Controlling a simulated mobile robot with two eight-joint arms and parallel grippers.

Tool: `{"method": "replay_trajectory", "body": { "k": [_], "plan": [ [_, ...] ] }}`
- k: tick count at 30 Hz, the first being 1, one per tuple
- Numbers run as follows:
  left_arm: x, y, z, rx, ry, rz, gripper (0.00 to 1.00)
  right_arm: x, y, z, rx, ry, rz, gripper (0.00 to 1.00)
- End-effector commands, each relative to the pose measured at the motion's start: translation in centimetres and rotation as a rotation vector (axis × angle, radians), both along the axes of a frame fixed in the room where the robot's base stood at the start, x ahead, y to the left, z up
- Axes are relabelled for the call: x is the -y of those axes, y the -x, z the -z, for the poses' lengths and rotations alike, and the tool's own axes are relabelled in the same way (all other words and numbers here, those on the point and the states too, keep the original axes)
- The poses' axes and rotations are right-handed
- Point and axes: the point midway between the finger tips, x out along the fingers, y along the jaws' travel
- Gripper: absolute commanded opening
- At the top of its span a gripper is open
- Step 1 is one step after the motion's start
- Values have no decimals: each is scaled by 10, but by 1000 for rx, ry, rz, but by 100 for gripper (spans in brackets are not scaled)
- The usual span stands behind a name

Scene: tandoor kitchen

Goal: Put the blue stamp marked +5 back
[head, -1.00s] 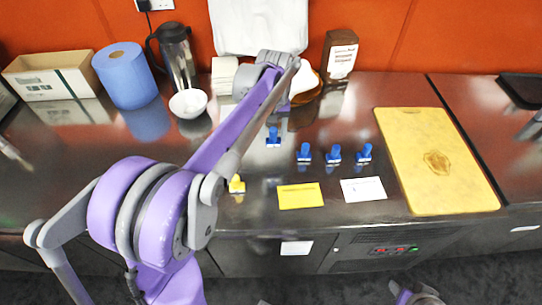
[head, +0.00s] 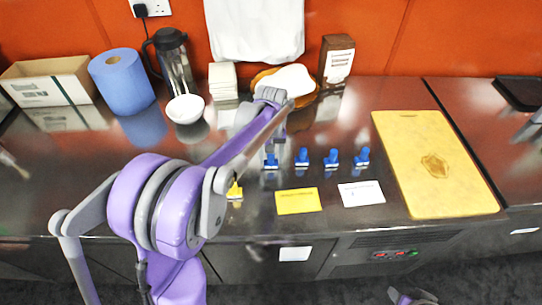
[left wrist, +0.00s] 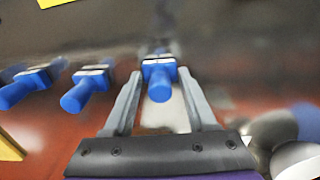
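Several blue stamps stand in a row on the steel counter. The leftmost blue stamp (head: 271,162) is between the fingers of my left gripper (head: 274,147), which points down at it. In the left wrist view, the fingers (left wrist: 160,75) close in on both sides of this blue stamp (left wrist: 160,88). I cannot tell whether its base touches the counter. The other blue stamps (head: 302,157), (head: 332,159), (head: 362,157) stand free to its right. No marking is readable.
A yellow stamp (head: 235,191), a yellow card (head: 298,201) and a white card (head: 361,193) lie near the front. A yellow board (head: 420,150) is at right. Behind are a white bowl (head: 186,109), a blue roll (head: 122,80) and a brown carton (head: 337,60).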

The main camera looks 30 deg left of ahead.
Motion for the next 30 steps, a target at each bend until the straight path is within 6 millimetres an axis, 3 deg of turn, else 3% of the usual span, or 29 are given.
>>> {"method": "replay_trajectory", "body": {
  "k": [1, 5, 17, 30],
  "plan": [
    [0, 0, 0, 0, 0, 0, 66, 0, 0, 0, 0, 0, 0, 50],
    [0, 0, 0, 0, 0, 0, 87, 0, 0, 0, 0, 0, 0, 50],
    [0, 0, -10, 0, 0, 0, 87, 0, -1, -3, 2, 0, 0, 50],
    [0, 0, -97, 0, 0, 0, 87, 0, -3, -8, 5, 0, 0, 50]
  ]
}}
